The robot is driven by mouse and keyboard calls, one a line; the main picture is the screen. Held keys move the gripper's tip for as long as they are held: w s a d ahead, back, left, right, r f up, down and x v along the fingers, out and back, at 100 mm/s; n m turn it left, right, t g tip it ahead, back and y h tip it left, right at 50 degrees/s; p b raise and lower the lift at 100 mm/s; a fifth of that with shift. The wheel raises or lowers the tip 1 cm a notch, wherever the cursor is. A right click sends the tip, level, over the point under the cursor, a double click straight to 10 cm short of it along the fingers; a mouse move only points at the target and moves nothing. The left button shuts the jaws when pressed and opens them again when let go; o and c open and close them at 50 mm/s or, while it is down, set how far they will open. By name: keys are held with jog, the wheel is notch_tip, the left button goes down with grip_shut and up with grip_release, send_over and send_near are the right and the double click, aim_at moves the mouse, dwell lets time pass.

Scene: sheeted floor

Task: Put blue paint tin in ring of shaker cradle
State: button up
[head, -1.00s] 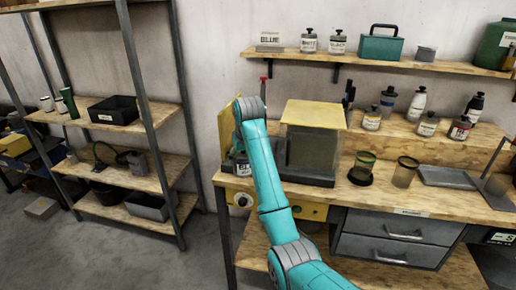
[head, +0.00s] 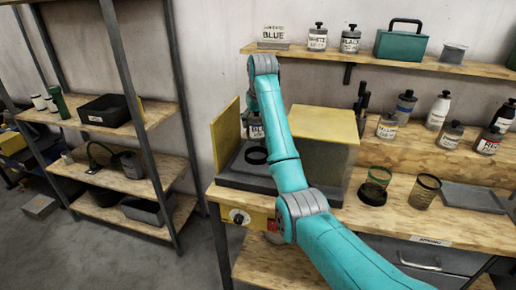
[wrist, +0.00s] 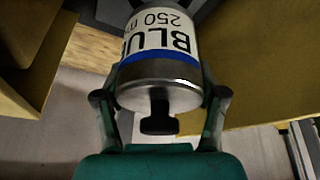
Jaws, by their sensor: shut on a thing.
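The blue paint tin (wrist: 160,62) has a white label reading BLUE 250, a blue band and a grey lid with a black knob. My gripper (wrist: 160,98) is shut on it, one finger on each side near the lid. In the head view the tin (head: 256,131) shows partly, left of my arm, which hides the rest and most of the gripper. The shaker cradle (head: 245,181) is a dark base on the bench's left end. Its black ring (head: 256,156) appears empty, just below the tin in the picture. The exact gap is unclear.
A yellow panel (head: 226,134) stands upright left of the cradle, and a yellow-topped housing (head: 328,122) is at its right. A shelf (head: 400,60) with bottles and a teal box hangs above.

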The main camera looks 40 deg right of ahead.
notch_tip(320, 180, down, 9)
dwell(0.5)
jog(key=o, duration=1.5)
jog(key=shift+f, duration=0.15)
